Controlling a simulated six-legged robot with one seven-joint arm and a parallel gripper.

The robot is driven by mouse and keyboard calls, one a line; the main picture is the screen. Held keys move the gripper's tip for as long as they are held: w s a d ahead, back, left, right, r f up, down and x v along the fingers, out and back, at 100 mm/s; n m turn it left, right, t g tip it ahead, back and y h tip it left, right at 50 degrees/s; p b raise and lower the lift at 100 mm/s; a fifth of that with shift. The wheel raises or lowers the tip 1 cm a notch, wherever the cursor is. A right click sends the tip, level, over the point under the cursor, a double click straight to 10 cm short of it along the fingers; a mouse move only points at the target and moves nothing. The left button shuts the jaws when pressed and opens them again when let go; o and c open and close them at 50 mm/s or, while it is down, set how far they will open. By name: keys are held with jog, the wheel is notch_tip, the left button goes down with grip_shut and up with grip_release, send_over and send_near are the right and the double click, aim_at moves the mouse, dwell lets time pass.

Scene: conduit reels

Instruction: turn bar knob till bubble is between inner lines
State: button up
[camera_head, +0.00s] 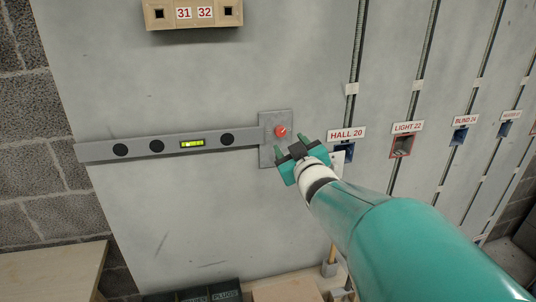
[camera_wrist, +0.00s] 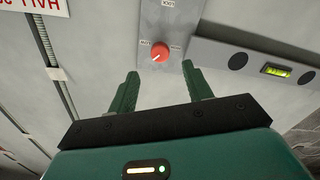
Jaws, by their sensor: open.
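The bar (camera_head: 130,148) is a long grey level mounted across the wall panel, with several dark round spots. Its yellow-green vial (camera_head: 192,143) sits near the middle; it also shows in the wrist view (camera_wrist: 277,71). The bubble is too small to place against the inner lines. The red round knob (camera_head: 280,131) is on a grey plate (camera_head: 267,156) at the bar's right end. In the wrist view the knob (camera_wrist: 160,52) has a pale pointer mark. My gripper (camera_head: 287,152) is open and empty, just below the knob. Its two green fingers (camera_wrist: 162,80) are apart and not touching the knob.
A beige box (camera_head: 190,14) labelled 31 and 32 hangs above the bar. Labelled wall boxes, HALL 20 (camera_head: 346,133) and LIGHT 22 (camera_head: 407,127), stand to the right with vertical conduits. Bins (camera_head: 208,292) and a wooden top (camera_head: 45,275) are below.

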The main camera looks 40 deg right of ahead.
jog(key=v, duration=0.6)
jog(key=shift+s, duration=0.35)
jog(key=shift+a, duration=0.15)
jog(key=w+a+f+g+y, duration=0.2)
jog(key=w+a+f+g, duration=0.15)
jog(key=a, duration=0.35)
jog(key=s+a+f+g+y, duration=0.2)
jog(key=a, duration=0.6)
jog(key=s+a+f+g+y, duration=0.2)
jog(key=a+f, duration=0.1)
jog(key=a, duration=0.4)
jog(key=s+a+f+n+g+y, duration=0.1)
jog(key=s+a+f+g+y, duration=0.1)
jog(key=a, duration=0.6)
jog(key=shift+s+a+f+g+y, duration=0.3)
jog(key=shift+s+a+g+y, duration=0.05)
jog(key=shift+s+y, duration=0.1)
